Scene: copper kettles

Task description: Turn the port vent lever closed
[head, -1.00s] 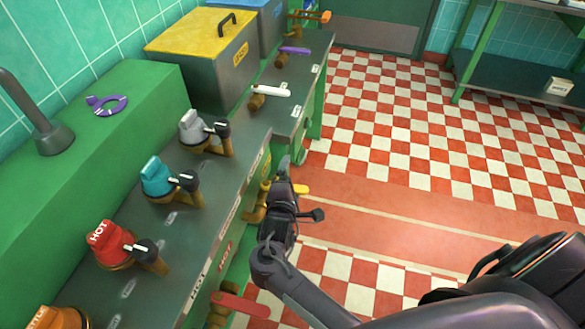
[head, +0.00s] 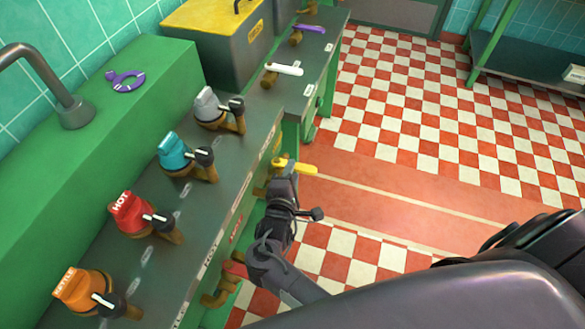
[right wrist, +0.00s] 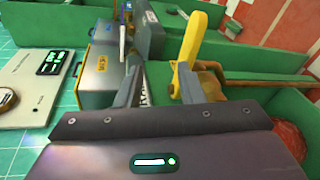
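A yellow lever (head: 305,170) sticks out to the right from a brass valve on the front of the green counter. I cannot read a label that marks it as the port vent lever. My right gripper (head: 286,168) is at this lever and hides part of its base. In the right wrist view the two fingers (right wrist: 158,85) are apart, and the yellow lever (right wrist: 192,40) rises at the right finger. I cannot tell whether they touch. My left gripper is not in view.
Orange (head: 84,290), red (head: 128,212), teal (head: 172,150) and grey (head: 206,103) knobs stand on the counter top. A white lever (head: 285,69) and purple lever (head: 308,28) lie further back. A brass pipe (head: 220,290) runs below the front edge. The checkered floor (head: 420,120) is clear.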

